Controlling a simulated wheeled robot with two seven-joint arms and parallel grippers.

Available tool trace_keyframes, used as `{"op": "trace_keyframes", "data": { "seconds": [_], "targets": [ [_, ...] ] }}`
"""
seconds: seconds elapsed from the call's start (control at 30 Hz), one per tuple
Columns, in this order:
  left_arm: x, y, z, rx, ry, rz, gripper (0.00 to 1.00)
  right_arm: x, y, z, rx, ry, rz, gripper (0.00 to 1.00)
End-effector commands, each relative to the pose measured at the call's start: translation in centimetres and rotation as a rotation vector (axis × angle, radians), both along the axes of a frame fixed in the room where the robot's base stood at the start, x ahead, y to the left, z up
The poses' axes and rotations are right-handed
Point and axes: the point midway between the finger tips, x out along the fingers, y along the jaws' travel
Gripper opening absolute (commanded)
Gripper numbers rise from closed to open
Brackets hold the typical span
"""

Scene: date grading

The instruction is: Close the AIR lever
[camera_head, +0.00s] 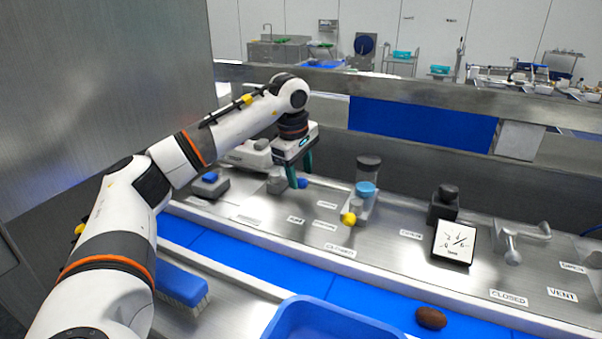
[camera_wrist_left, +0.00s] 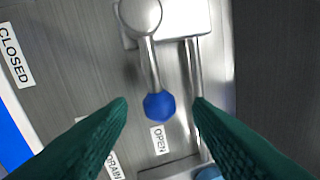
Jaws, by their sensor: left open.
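A metal lever with a blue knob (camera_wrist_left: 158,106) shows in the left wrist view, with its round pivot (camera_wrist_left: 140,15) at the top. Its knob end points to the OPEN label (camera_wrist_left: 159,140); a CLOSED label (camera_wrist_left: 15,55) lies to the left. A label reading DRAIN (camera_wrist_left: 114,166) is partly hidden by a finger; no AIR label is readable. My left gripper (camera_head: 299,172) is open, its green fingers on either side of the blue knob, with no clear contact. In the head view the knob (camera_head: 302,183) shows beside the fingers. My right gripper is not in view.
A clear cylinder with a blue band (camera_head: 366,188) and a yellow knob (camera_head: 349,218) stand right of the gripper. A gauge (camera_head: 455,242) and a metal lever (camera_head: 513,250) are farther right. A blue tray (camera_head: 330,318), a brush (camera_head: 182,285) and a date (camera_head: 431,318) are in front.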

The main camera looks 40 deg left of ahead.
Motion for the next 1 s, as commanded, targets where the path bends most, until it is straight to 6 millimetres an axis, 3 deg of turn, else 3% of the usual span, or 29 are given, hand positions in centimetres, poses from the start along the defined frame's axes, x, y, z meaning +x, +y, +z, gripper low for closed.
{"op": "trace_keyframes", "data": {
  "seconds": [0.2, 0.47, 0.77, 1.0],
  "targets": [
    [0.3, 0.1, -1.6, 0.0, -0.001, 0.0, 0.46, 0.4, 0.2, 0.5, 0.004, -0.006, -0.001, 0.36],
    [0.3, 0.0, -1.7, 0.0, -0.001, 0.0, 0.46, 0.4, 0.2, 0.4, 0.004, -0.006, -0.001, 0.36],
    [0.3, 0.0, -1.7, 0.0, -0.001, 0.0, 0.01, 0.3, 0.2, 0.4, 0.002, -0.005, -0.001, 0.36],
    [0.2, 0.2, -1.7, 0.0, -0.001, -0.002, 0.0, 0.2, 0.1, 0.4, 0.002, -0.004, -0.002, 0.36]
  ]
}}
